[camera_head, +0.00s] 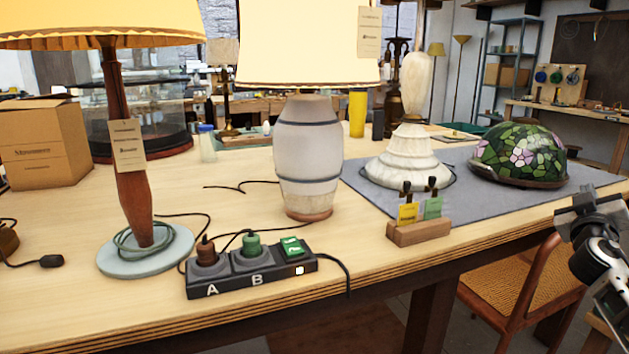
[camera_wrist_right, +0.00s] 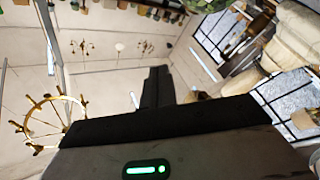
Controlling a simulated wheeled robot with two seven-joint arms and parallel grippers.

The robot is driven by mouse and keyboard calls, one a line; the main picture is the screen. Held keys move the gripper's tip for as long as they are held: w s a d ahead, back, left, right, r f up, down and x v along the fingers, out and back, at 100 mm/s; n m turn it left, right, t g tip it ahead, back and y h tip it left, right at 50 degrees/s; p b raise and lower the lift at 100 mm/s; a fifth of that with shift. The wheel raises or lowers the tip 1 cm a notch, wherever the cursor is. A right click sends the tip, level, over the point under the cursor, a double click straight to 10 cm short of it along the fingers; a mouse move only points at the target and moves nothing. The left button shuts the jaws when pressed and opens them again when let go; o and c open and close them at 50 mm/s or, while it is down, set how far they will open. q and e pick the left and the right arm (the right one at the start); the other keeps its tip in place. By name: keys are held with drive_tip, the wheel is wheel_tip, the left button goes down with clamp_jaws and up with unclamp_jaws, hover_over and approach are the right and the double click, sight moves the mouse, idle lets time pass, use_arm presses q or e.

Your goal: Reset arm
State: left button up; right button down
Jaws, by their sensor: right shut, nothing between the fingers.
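My right gripper (camera_head: 588,203) is at the right edge of the head view, beside the table's front edge and apart from everything on it. In the right wrist view its dark fingers (camera_wrist_right: 155,88) are together with nothing between them. That view looks up at walls, windows and a ceiling. My left gripper is in neither view. On the table (camera_head: 370,245) stand a wooden-stemmed lamp (camera_head: 138,200), a grey ceramic lamp (camera_head: 308,155) and a black power strip (camera_head: 250,272) marked A and B. A brown plug sits at A and a green plug at B.
A grey mat (camera_head: 480,215) holds a white ribbed lamp base (camera_head: 410,160) and a stained-glass shade (camera_head: 520,152). A small wooden tag holder (camera_head: 418,232) stands at the mat's front edge. A cardboard box (camera_head: 45,145) is at left. A chair (camera_head: 525,280) stands below the table edge.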

drive_tip(key=a+f+n+g+y, duration=0.1)
drive_tip(key=a+f+n+y, duration=0.3)
drive_tip(key=a+f+y, duration=1)
drive_tip(key=s+a+f+g, duration=0.1)
drive_tip(key=s+a+f, duration=0.4)
drive_tip(key=a+f, duration=0.3)
drive_tip(key=s+a+f+g, duration=0.1)
drive_tip(key=s+a+f, duration=0.5)
drive_tip(key=a+f, duration=0.15)
use_arm(q)
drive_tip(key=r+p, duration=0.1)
drive_tip(key=p, duration=0.2)
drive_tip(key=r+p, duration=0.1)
drive_tip(key=p, duration=0.2)
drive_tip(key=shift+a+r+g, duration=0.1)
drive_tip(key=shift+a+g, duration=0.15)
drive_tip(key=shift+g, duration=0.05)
use_arm(e)
drive_tip(key=s+a+g+y, duration=0.1)
drive_tip(key=s+a, duration=0.5)
drive_tip(key=s, duration=0.4)
drive_tip(key=s+a+r+m+g+y, duration=0.1)
drive_tip(key=s+a+g, duration=0.1)
drive_tip(key=s+a, duration=0.5)
drive_tip(key=s, duration=0.2)
drive_tip(key=shift+s+m, duration=0.3)
drive_tip(key=shift+s, duration=0.05)
